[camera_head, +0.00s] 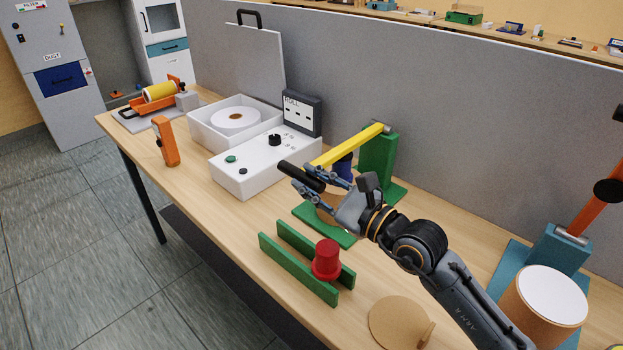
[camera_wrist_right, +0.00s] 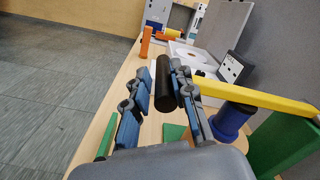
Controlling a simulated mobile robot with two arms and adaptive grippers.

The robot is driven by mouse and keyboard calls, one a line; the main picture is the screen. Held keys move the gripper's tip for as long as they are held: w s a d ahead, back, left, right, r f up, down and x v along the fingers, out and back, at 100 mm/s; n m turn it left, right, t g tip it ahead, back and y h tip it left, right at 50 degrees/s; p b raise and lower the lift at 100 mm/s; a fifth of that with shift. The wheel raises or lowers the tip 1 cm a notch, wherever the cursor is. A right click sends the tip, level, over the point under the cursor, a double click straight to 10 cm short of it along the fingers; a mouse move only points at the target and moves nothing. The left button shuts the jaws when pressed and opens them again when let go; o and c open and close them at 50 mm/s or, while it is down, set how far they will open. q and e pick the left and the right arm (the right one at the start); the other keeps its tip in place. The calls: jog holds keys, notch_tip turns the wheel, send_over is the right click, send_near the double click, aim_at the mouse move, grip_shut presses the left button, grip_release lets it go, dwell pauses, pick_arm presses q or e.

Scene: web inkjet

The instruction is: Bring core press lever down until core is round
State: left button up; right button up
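The core press is a green stand (camera_head: 378,155) with a yellow lever (camera_head: 345,147) sloping down to the left to a black handle (camera_head: 300,176). A blue ram (camera_head: 343,168) hangs under the lever. A tan core (camera_head: 330,208) is on the green base, largely hidden by my right gripper, so its roundness cannot be judged. My right gripper (camera_head: 312,190) is at the handle. In the right wrist view its fingers (camera_wrist_right: 162,100) are apart, with the black handle (camera_wrist_right: 165,88) between them, close to the right finger. My left gripper is not in view.
Green rails (camera_head: 297,275) and a red cylinder (camera_head: 327,258) stand in front of the press. A tan disc (camera_head: 398,322) lies nearer. A white control box (camera_head: 262,160) is left of the press. A grey partition (camera_head: 450,120) stands behind. A white-topped roll (camera_head: 550,297) is at right.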

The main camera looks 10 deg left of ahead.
jog(key=o, duration=0.3)
notch_tip(320, 180, down, 2)
jog(key=shift+d+f, duration=0.1)
jog(key=shift+f, duration=0.1)
jog(key=shift+o, duration=0.3)
jog(key=shift+w, duration=0.1)
jog(key=shift+r, duration=0.25)
notch_tip(320, 180, up, 11)
jog(key=shift+r, duration=0.15)
jog(key=shift+s, duration=0.2)
